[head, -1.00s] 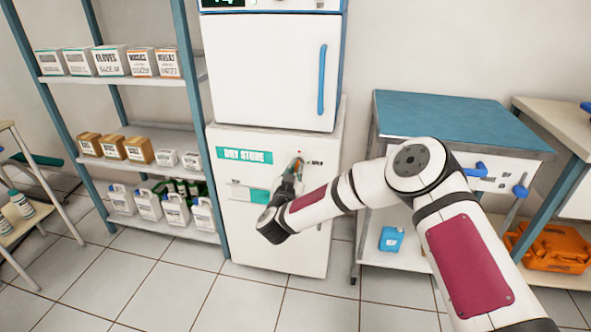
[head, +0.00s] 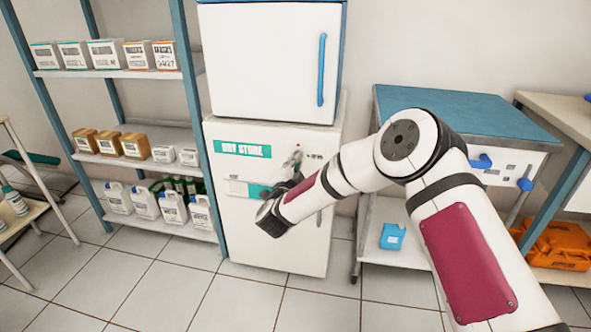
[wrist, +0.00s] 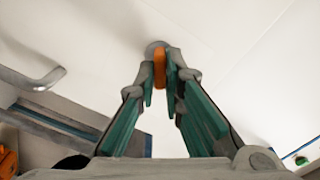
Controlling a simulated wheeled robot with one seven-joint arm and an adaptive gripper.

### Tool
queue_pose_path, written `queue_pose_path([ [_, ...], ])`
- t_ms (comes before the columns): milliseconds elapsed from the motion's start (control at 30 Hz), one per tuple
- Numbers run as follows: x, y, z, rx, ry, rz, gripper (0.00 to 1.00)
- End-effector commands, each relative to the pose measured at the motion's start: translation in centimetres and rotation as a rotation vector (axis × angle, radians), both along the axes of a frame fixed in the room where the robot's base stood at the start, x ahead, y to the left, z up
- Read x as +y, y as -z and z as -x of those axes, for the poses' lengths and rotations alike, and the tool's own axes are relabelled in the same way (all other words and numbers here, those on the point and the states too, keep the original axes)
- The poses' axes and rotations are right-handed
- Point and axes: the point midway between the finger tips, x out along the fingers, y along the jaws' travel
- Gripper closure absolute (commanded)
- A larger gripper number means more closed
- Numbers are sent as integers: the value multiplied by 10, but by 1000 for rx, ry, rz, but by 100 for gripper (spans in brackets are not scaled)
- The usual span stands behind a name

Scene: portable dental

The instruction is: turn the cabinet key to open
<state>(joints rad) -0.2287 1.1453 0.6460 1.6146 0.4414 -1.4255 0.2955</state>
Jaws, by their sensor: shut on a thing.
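The white cabinet (head: 228,215) marked "DRY STORE" stands on the floor with its door closed. The orange key (wrist: 159,68) sits at a round grey lock (wrist: 156,46) on the white front in the wrist view. My gripper (wrist: 161,75) is shut on the key, one fingertip on each side of it. In the head view my gripper (head: 295,166) is at the upper right of the cabinet front, where the key cannot be made out clearly.
A white unit with a blue handle (head: 322,70) stands on top of the cabinet. A shelf rack (head: 130,73) with boxes and jugs is at left. A blue-topped cart (head: 450,115) is at right. A grey handle (wrist: 45,82) shows in the wrist view. Tiled floor in front is clear.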

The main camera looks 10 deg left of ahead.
Motion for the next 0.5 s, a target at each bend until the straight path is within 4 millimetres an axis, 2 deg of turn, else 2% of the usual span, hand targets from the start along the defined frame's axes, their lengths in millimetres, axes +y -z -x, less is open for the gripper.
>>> queue_pose_path([
  [500, -1, 5, 0, 1, 0, -425, 100],
])
